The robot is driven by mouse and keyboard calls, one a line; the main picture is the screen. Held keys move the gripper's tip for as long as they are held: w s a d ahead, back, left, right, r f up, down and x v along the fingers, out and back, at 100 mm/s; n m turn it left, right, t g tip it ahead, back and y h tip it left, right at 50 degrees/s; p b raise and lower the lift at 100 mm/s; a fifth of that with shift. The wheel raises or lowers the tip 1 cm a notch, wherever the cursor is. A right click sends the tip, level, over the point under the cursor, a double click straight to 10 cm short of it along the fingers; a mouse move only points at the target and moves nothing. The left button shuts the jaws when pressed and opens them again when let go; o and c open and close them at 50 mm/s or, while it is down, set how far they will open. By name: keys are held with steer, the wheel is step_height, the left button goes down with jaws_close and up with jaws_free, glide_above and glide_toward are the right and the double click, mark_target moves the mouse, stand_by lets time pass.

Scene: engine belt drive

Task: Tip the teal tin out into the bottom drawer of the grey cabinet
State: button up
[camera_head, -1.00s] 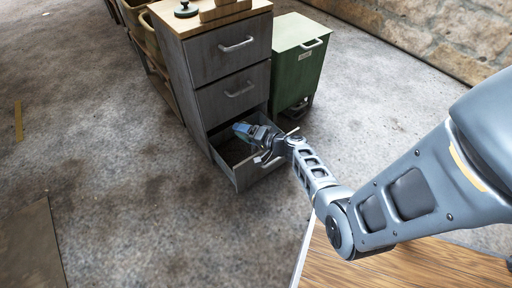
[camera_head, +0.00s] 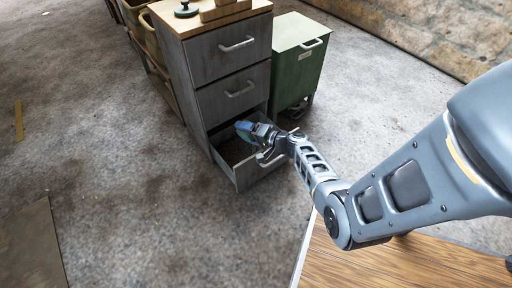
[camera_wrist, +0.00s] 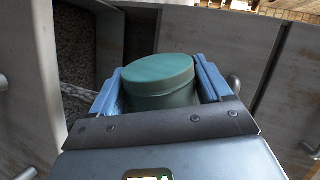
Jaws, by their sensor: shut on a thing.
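The grey cabinet (camera_head: 204,75) stands at upper middle in the head view, and its bottom drawer (camera_head: 237,176) is pulled open. My gripper (camera_head: 248,131) is at the open drawer, over its right part. In the wrist view my gripper (camera_wrist: 160,92) is shut on the teal tin (camera_wrist: 160,82), with one blue finger on each side of it. The tin shows a smooth, rounded end; whether anything is inside it is hidden. In the head view the tin is mostly hidden by my gripper.
A green cabinet (camera_head: 297,65) stands right beside the grey one. The two upper drawers (camera_head: 232,92) are shut. A dark round object (camera_head: 186,9) sits on the wooden top. Wooden shelving with bins (camera_head: 140,30) is at the left. The floor in front is clear.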

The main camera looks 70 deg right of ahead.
steer(key=shift+s+d+r+m, duration=0.2)
steer(key=shift+d+m, duration=0.1)
steer(key=shift+d, duration=0.15)
stand_by(0.4)
steer(key=shift+d+f+m+t+y+b, duration=0.3)
steer(key=shift+f+m+y+b, duration=0.25)
steer(key=shift+m+b, duration=0.2)
stand_by(0.6)
steer(key=shift+d+r+m, duration=0.15)
steer(key=shift+r+m, duration=0.05)
steer(key=shift+m, duration=0.15)
stand_by(0.6)
